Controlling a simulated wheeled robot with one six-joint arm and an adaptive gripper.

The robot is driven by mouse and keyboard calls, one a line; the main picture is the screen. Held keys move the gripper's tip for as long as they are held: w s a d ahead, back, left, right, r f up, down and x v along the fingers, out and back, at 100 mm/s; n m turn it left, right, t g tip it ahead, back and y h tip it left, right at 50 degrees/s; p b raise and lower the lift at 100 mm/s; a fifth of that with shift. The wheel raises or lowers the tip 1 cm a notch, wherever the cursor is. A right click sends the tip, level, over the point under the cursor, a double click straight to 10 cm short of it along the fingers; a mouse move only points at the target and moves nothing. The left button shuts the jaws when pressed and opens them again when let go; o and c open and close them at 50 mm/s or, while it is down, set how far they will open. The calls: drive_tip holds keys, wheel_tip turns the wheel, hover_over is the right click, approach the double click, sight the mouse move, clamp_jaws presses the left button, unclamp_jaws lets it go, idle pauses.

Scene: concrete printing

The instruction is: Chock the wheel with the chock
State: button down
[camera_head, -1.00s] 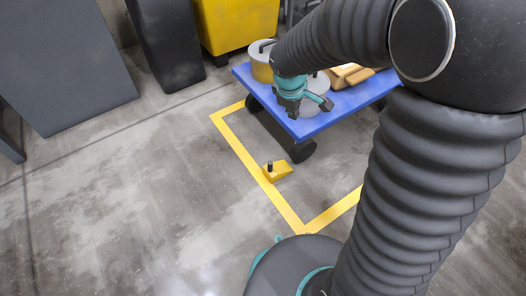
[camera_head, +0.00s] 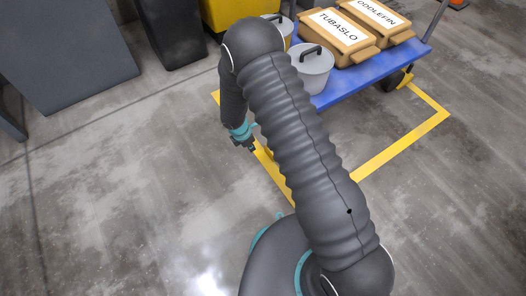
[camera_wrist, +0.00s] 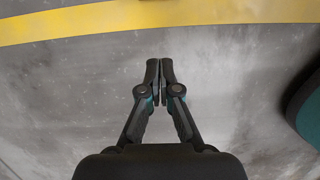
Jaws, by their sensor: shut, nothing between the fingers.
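My gripper (camera_head: 249,146) hangs low over the floor at the left yellow line in the head view. In the wrist view its two fingers (camera_wrist: 160,68) are together and empty, above bare concrete. The yellow chock is hidden behind my arm in the head view now; a thin darker edge at the top of the wrist view is too little to identify. The blue cart (camera_head: 398,64) stands inside the yellow marking. One of its wheels (camera_head: 404,81) shows at the right; the near-left wheel is hidden by my arm.
Yellow floor tape (camera_head: 400,147) outlines the bay. A yellow bin (camera_head: 225,12) and dark cabinets (camera_head: 172,32) stand behind. The floor at left is clear.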

drive_tip(key=b+x, duration=0.2)
drive_tip(key=x, duration=0.8)
drive_tip(key=shift+f, duration=0.35)
drive_tip(key=shift+w+d+r, duration=0.15)
drive_tip(key=shift+w+d, duration=0.2)
drive_tip(key=shift+d, duration=0.25)
drive_tip(key=shift+w+d+r, duration=0.15)
drive_tip(key=shift+w+d, duration=0.25)
drive_tip(key=shift+d, duration=0.15)
drive_tip(key=shift+w+d, duration=0.3)
drive_tip(key=shift+d, duration=0.25)
